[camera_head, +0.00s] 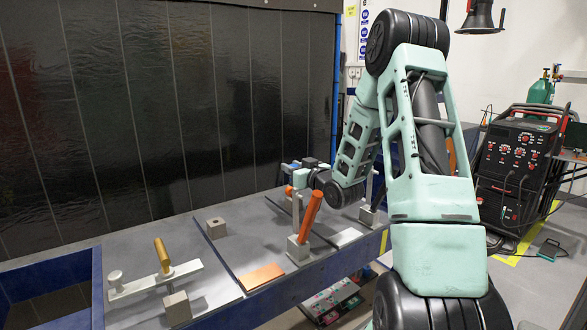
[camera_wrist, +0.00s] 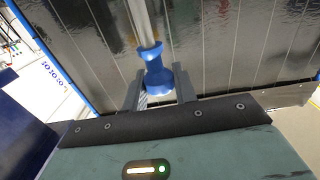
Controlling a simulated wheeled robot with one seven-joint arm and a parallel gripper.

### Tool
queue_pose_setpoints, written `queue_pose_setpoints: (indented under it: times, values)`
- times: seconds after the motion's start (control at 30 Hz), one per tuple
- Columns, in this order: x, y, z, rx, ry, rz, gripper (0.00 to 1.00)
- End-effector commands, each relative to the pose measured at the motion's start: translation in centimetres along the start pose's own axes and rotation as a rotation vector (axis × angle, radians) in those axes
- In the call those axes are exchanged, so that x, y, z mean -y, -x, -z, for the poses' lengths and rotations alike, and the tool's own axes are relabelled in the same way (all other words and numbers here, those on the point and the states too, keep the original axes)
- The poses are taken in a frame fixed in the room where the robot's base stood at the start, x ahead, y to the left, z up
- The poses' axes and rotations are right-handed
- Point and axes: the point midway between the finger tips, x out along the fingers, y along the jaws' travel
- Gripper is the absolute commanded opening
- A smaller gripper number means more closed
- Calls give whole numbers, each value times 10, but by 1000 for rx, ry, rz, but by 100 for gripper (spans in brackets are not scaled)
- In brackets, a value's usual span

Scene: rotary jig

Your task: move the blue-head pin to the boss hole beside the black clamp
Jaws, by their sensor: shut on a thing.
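In the wrist view, my gripper (camera_wrist: 159,88) is shut on the blue-head pin (camera_wrist: 158,78). The blue head sits between the two fingers, and the pale metal shank runs away from it to the top of the picture. A grey block with a dark hole on top (camera_head: 216,228) stands on the bench, left of my gripper.
A clamp with an orange handle (camera_head: 309,217) stands upright nearer than my gripper. A yellow-handled clamp (camera_head: 162,256) and another grey block (camera_head: 178,308) are at the left. An orange plate (camera_head: 262,276) and a blue-walled bin (camera_head: 97,285) are in front. A dark curtain (camera_head: 130,110) hangs behind.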

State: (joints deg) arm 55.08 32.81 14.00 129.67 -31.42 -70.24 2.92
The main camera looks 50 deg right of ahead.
Motion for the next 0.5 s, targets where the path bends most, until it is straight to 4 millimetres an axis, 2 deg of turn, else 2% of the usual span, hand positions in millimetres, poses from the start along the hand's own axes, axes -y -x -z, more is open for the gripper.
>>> queue_pose_setpoints:
  times: [0.5]
  values:
    - [0,0,-14,0,0,0,5]
